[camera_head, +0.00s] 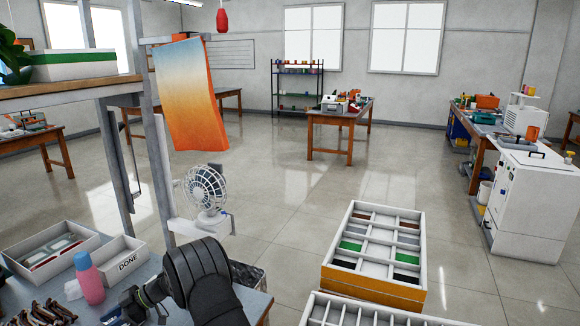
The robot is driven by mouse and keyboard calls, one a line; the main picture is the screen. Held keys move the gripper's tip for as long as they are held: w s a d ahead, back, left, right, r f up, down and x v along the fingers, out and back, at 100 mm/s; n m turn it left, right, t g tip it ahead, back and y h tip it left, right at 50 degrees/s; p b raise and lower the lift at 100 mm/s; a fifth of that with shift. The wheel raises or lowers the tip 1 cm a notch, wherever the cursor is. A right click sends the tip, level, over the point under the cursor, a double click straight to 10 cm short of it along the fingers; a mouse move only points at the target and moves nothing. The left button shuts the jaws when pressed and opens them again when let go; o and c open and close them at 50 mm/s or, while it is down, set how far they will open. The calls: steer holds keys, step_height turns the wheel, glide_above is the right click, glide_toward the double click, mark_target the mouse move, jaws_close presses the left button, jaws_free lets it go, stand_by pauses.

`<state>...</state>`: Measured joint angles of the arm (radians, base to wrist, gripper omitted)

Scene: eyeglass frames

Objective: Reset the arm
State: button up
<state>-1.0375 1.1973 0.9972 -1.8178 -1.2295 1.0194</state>
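My arm shows as a thick black link at the bottom left. Its end, my gripper (128,306), is low over the workbench (253,302), left of that link. The gripper is small, dark and partly cut off by the picture's bottom edge, so I cannot tell whether its fingers are open or shut, or whether it holds anything. A heap of dark brown eyeglass frames (45,313) lies to its left on the bench.
A pink bottle with a blue cap (90,285) stands close to my gripper. A white divided tray (70,232) is behind it, and a small fan (206,190) is beyond. A compartment box (372,290) and another divided tray (330,312) are at right.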

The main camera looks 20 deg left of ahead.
steer(key=x, duration=0.7)
steer(key=shift+s+a+f, duration=0.1)
steer(key=shift+s+a, duration=0.2)
